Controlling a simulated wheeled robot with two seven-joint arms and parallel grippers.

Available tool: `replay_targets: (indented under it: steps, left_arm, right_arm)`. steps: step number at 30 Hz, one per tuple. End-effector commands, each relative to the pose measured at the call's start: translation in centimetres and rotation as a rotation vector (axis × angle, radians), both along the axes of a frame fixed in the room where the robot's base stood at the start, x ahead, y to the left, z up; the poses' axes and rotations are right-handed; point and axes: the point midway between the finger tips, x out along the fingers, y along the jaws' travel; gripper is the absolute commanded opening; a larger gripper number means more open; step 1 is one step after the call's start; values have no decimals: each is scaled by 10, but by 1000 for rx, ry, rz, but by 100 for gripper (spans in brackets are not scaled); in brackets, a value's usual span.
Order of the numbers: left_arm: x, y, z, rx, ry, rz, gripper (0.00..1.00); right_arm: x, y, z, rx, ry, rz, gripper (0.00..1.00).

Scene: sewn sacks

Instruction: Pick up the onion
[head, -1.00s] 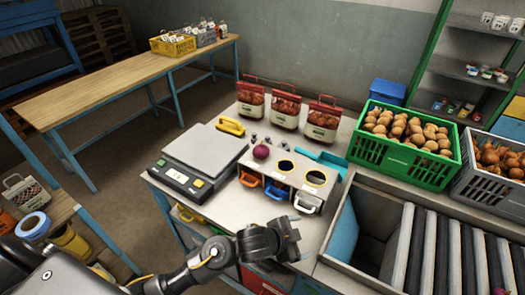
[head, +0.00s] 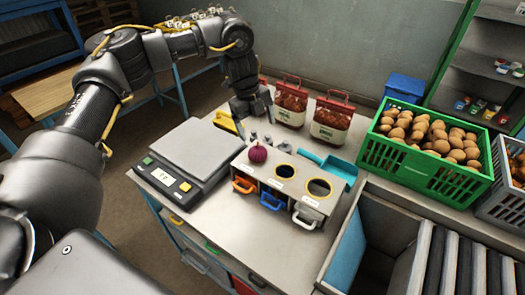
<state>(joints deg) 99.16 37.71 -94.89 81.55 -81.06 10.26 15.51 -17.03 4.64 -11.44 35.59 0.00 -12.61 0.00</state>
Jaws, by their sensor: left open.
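The purple onion (head: 258,153) sits on the left end of the grey sorting box (head: 292,178), at or over its left opening, which it hides. My left gripper (head: 255,122) points down just above and behind the onion. Its fingers are apart with nothing between them, and it does not visibly touch the onion. My right gripper is out of view.
A scale (head: 199,150) stands left of the box, and a yellow-handled tool (head: 226,121) lies behind it. Red-topped sacks (head: 331,118) stand behind. A blue scoop (head: 338,168) lies right of the box. A green crate (head: 425,177) of brown onions stands further right.

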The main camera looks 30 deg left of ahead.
Motion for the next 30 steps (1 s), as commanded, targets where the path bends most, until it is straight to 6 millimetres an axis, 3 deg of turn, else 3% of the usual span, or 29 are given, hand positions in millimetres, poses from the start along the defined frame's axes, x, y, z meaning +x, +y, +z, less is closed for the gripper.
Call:
replay_targets:
  steps: [2,7,12,22,30]
  left_arm:
    - [-2,20,-3,16,18,46,85]
    - [-3,23,-9,16,23,52,85]
    - [-3,22,-11,16,23,51,85]
    - [1,13,-55,16,23,48,85]
    - [2,12,-65,16,22,48,85]
  right_arm:
    - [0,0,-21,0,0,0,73]
    - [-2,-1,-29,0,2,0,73]
    - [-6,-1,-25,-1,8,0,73]
    - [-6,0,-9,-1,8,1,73]
    - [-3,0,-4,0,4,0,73]
